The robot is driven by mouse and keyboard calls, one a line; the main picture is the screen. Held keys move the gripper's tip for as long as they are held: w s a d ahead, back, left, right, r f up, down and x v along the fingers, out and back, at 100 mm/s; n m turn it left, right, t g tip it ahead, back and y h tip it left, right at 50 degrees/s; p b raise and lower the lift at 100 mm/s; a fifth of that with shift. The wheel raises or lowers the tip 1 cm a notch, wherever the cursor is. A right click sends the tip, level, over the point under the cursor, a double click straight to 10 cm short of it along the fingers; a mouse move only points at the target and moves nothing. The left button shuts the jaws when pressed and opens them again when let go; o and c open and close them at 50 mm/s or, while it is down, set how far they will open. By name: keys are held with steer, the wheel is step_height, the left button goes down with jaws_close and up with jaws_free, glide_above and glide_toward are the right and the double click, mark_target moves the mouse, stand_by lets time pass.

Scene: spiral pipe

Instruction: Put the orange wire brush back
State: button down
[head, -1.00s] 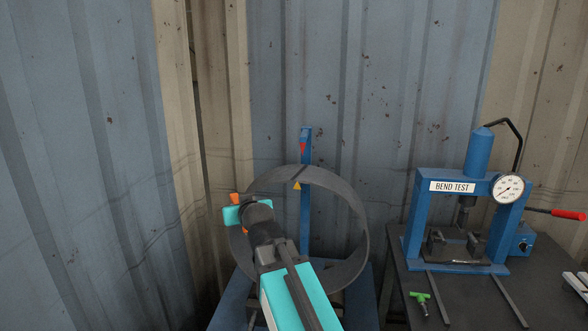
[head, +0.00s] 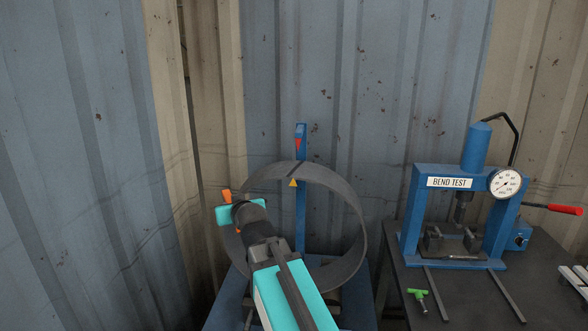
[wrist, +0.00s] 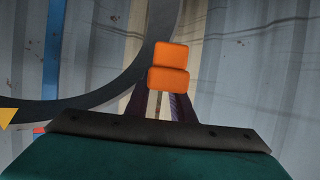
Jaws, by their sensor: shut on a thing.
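The orange wire brush (head: 227,197) shows as a small orange piece at the far end of my arm, left of the pipe ring. My gripper (wrist: 162,105) is shut on the brush. In the wrist view the orange brush (wrist: 168,66) shows as two stacked orange blocks held between the dark fingers. The rest of the brush is hidden by the gripper. The brush is held up in the air, beside the left rim of the ring. No place for the brush can be made out in these frames.
A large dark pipe ring (head: 352,215) stands on a blue stand with a blue post (head: 300,140) and arrow markers. To the right, a dark table (head: 400,290) bears a blue bend test press (head: 412,215) and a green-handled tool (head: 417,294). Corrugated walls close off the back and left.

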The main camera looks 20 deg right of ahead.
steer(key=shift+d+f, duration=0.3)
steer(key=shift+d, duration=0.05)
steer(key=shift+w+d+r+p, duration=0.1)
steer(key=shift+r+p, duration=0.9)
steer(key=shift+p, duration=0.05)
